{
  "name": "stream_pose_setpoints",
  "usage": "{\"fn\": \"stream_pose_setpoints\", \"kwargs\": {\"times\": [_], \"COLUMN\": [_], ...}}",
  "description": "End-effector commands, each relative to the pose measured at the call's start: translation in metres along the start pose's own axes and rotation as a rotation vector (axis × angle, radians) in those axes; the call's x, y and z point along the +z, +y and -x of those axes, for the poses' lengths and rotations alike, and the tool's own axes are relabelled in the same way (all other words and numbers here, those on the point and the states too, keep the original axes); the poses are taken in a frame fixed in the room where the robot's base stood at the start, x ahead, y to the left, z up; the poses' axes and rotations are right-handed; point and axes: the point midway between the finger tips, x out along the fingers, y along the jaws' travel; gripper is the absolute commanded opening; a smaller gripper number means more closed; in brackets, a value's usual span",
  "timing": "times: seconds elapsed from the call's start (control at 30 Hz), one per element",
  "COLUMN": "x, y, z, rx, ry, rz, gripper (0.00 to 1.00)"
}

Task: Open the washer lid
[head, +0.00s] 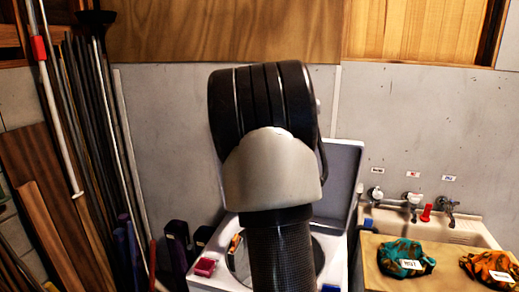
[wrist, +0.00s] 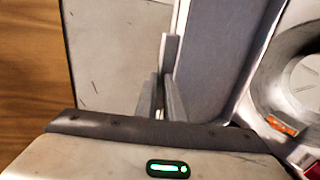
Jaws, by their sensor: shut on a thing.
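The washer (head: 338,262) stands behind my arm in the head view, its round drum opening partly in sight. Its grey-blue lid (head: 344,178) is raised and stands steeply up at the back. My arm covers much of the lid and the washer there and hides my gripper. In the wrist view, the lid (wrist: 222,55) runs up beside my gripper (wrist: 164,80), whose fingers are closed on the lid's edge. The open drum (wrist: 290,72) shows at the right of that view.
A pink box (head: 205,267) sits on the washer's left corner. At right are a sink (head: 445,226) with taps and a tan surface bearing a teal cloth bundle (head: 402,258) and an orange one (head: 489,268). Long poles (head: 75,110) lean at left. A grey wall stands close behind.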

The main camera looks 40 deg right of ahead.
Motion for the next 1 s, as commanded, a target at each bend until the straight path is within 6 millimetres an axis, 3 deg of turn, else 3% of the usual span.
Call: {"fn": "stream_pose_setpoints", "kwargs": {"times": [0.03,0.1,0.2,0.57,0.77,1.0], "x": [0.008,0.001,0.001,0.000,0.000,0.000], "y": [0.015,0.004,0.004,0.004,0.003,0.004], "z": [-0.013,-0.009,-0.008,-0.003,0.029,0.089], "rx": [-0.001,-0.005,-0.005,-0.004,-0.002,-0.002], "ry": [-0.005,0.002,0.002,0.003,0.005,0.006], "rz": [-0.009,0.000,0.001,0.001,0.000,-0.001], "gripper": [0.00,0.12,0.27,0.27,0.27,0.27]}}
